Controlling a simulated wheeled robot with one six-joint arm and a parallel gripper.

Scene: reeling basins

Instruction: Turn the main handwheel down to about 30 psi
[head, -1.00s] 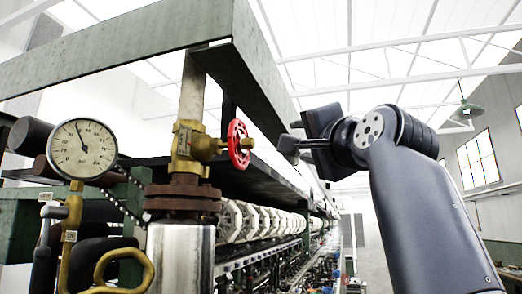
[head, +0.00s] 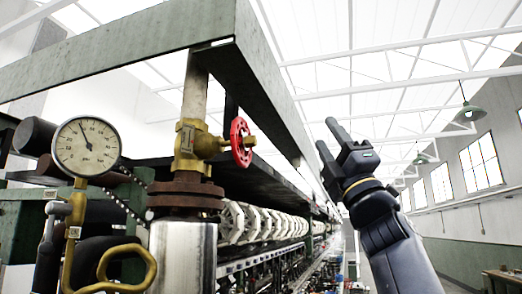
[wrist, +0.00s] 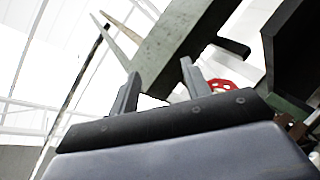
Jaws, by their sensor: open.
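The red handwheel (head: 240,142) sits on the right side of a brass valve (head: 190,147) on a vertical pipe, seen nearly edge-on in the head view. Part of its red rim (wrist: 222,86) shows behind the right finger in the wrist view. The round white pressure gauge (head: 86,147) is at the left, its needle pointing up and slightly left; its numbers are too small to read. My gripper (head: 328,137) is open and empty, apart from the handwheel and to its right, fingers pointing up and left.
A green steel beam frame (head: 130,57) runs above the valve and back to the right. White reels (head: 262,222) line the machine behind. Open air lies between my gripper and the wheel.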

